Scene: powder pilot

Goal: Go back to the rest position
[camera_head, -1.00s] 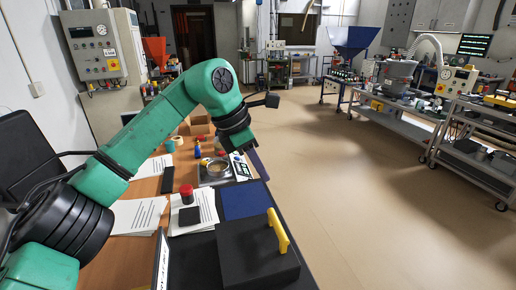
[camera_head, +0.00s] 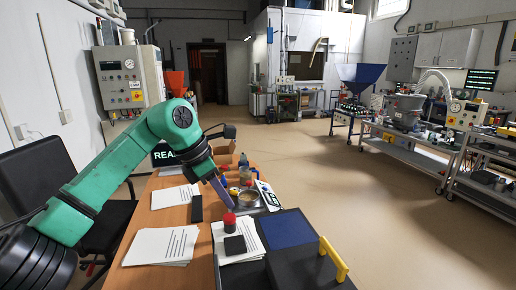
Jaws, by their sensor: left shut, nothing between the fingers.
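My left arm comes in from the left in the head view, green with dark joints. Its gripper (camera_head: 227,203) points down over the wooden table (camera_head: 172,213). It is shut and empty, just behind the red-topped jar (camera_head: 229,221). A small scale with a metal dish (camera_head: 248,198) lies beside the fingers, partly hidden. I cannot tell whether the fingers touch anything. My right gripper is out of view.
Papers (camera_head: 162,246), a black case with a yellow handle (camera_head: 333,258) and a blue pad (camera_head: 287,229) cover the near table. A black chair (camera_head: 40,172) stands left. Open floor (camera_head: 370,200) lies right, before metal carts (camera_head: 412,150).

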